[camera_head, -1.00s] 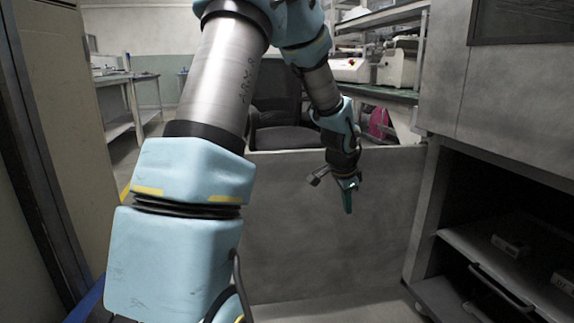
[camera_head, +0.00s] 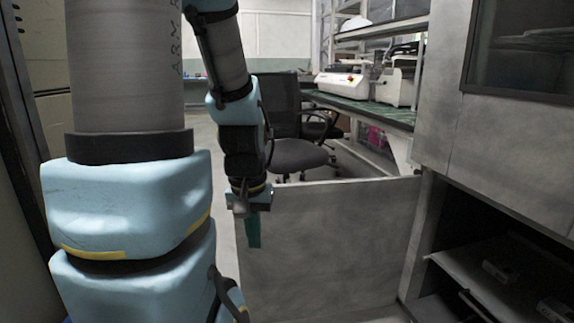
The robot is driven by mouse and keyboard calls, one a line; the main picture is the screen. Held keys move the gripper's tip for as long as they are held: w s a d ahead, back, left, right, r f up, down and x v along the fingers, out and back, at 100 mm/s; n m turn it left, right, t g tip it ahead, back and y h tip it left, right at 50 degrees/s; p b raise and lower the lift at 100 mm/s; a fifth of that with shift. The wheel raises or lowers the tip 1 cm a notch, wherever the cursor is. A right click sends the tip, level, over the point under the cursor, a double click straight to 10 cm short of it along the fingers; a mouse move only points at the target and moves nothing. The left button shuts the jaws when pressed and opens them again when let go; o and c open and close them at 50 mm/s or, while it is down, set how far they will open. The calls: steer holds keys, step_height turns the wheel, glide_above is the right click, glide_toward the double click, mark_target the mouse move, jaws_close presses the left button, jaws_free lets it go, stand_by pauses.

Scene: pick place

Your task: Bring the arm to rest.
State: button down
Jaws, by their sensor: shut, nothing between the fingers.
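My gripper (camera_head: 253,233) hangs at the end of my arm, left of the middle of the head view. Its green fingers point down and are shut with nothing between them. It shows in front of the left part of a low grey panel (camera_head: 325,245). My arm comes down from the top left, with its large links close to the camera.
A grey cabinet (camera_head: 510,130) with a dark open shelf (camera_head: 480,265) stands at the right. A black office chair (camera_head: 300,152) is behind the panel. A bench (camera_head: 372,111) with white machines (camera_head: 341,83) is at the back right.

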step_height(320, 180, up, 30)
steer(key=p, duration=2.8)
steer(key=shift+r, duration=0.1)
